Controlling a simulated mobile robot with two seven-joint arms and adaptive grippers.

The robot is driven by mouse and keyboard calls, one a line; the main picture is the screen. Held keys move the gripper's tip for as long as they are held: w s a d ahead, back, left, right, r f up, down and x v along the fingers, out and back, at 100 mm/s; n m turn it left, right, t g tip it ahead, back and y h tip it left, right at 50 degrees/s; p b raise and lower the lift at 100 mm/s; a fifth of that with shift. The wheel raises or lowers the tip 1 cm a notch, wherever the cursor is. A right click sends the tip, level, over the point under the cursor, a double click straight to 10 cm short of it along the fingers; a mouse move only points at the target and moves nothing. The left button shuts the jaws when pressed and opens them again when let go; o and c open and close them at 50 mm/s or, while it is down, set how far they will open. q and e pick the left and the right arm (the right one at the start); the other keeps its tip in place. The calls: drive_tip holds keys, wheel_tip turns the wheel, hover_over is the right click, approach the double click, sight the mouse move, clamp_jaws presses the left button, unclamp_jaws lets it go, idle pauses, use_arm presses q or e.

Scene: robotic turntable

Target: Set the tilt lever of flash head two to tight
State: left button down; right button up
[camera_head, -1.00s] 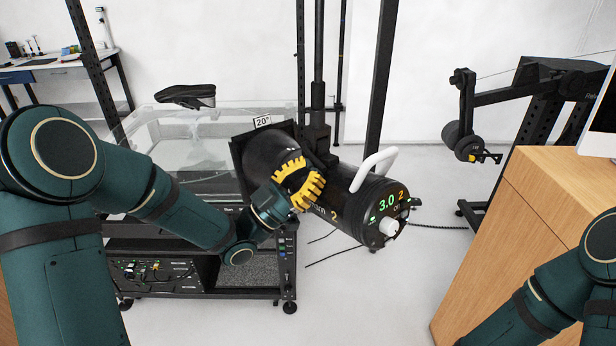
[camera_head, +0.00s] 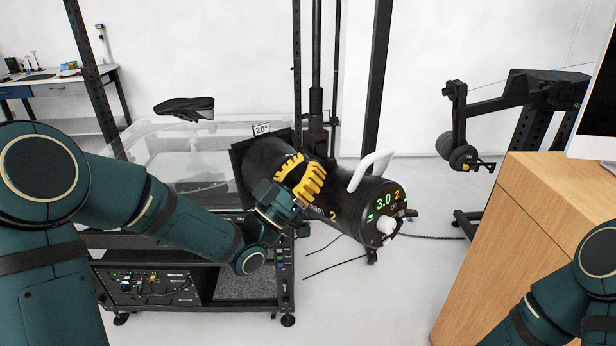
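Flash head two (camera_head: 345,205) is a black cylinder with a white handle (camera_head: 371,170) on top. Its end panel shows a green "3.0", an orange "2" and a white knob. It is mounted on a dark upright stand, in the middle of the head view. My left gripper (camera_head: 302,178), with yellow ridged fingers, is in front of the upper side of the head's body, near the stand mount. The view does not show whether it touches. The tilt lever cannot be made out; the gripper may hide it. Whether the fingers are open or shut is unclear. My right gripper is out of view.
A wooden cabinet (camera_head: 545,215) stands at right. Another lamp head (camera_head: 463,157) hangs on an arm beyond it.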

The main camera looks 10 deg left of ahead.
use_arm(q)
drive_tip(key=shift+w+a+r+n+t+y+b, duration=0.1)
drive_tip(key=shift+r+n+t+y+b, duration=0.15)
drive_tip(key=shift+r+n+y+b, duration=0.35)
drive_tip(key=shift+r+n+t+y+b, duration=0.15)
drive_tip(key=shift+n+t+y+b, duration=0.2)
drive_tip(key=shift+n, duration=0.45)
